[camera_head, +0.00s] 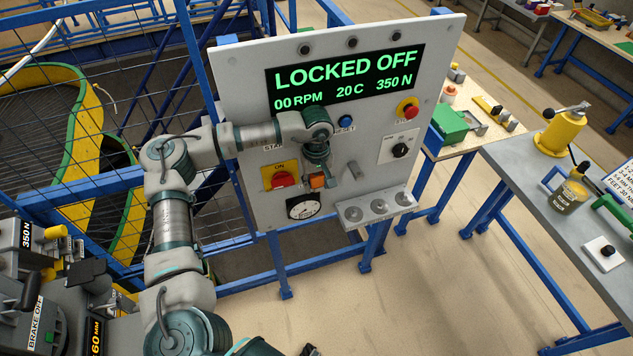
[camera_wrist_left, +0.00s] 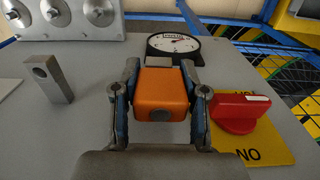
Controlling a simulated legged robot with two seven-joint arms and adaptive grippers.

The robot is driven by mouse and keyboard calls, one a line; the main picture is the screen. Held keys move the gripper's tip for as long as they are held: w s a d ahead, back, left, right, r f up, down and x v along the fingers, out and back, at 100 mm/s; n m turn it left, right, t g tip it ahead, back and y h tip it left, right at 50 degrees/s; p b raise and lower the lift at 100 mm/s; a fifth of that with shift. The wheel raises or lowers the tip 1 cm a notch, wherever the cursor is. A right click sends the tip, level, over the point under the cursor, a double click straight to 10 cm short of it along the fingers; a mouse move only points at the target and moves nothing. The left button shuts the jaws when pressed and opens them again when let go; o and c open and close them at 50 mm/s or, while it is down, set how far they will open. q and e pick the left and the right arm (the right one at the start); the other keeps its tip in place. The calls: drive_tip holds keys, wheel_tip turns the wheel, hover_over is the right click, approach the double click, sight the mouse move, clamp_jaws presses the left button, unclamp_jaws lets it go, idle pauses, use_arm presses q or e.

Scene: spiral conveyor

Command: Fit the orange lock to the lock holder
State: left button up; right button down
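The orange lock (camera_head: 317,181) is held at the front of the grey control panel (camera_head: 240,75). In the left wrist view the lock (camera_wrist_left: 161,95) sits between both fingers of my left gripper (camera_wrist_left: 161,85), which is shut on it. In the head view the left gripper (camera_head: 318,165) points down along the panel, partly hidden by its own wrist. A grey metal lug with a hole (camera_wrist_left: 50,78), seemingly the lock holder, stands out from the panel; in the head view this lug (camera_head: 355,170) is right of the lock, apart from it. My right gripper does not show.
A red rotary switch on a yellow plate (camera_head: 282,178) is close left of the lock. A round gauge (camera_head: 303,206) is just below. A shelf with three discs (camera_head: 378,208) juts out lower right. The display (camera_head: 345,78) reads LOCKED OFF. A workbench (camera_head: 530,175) stands right.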

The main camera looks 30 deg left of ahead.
sight(318, 175)
use_arm(q)
drive_tip(key=shift+a, duration=0.1)
drive_tip(key=c, duration=0.4)
drive_tip(key=o, duration=0.5)
drive_tip(key=shift+d, duration=0.3)
clamp_jaws()
drive_tip(key=shift+r+p, duration=1.05)
drive_tip(key=shift+r, duration=0.55)
drive_tip(key=shift+r, duration=0.1)
drive_tip(key=shift+r, duration=0.25)
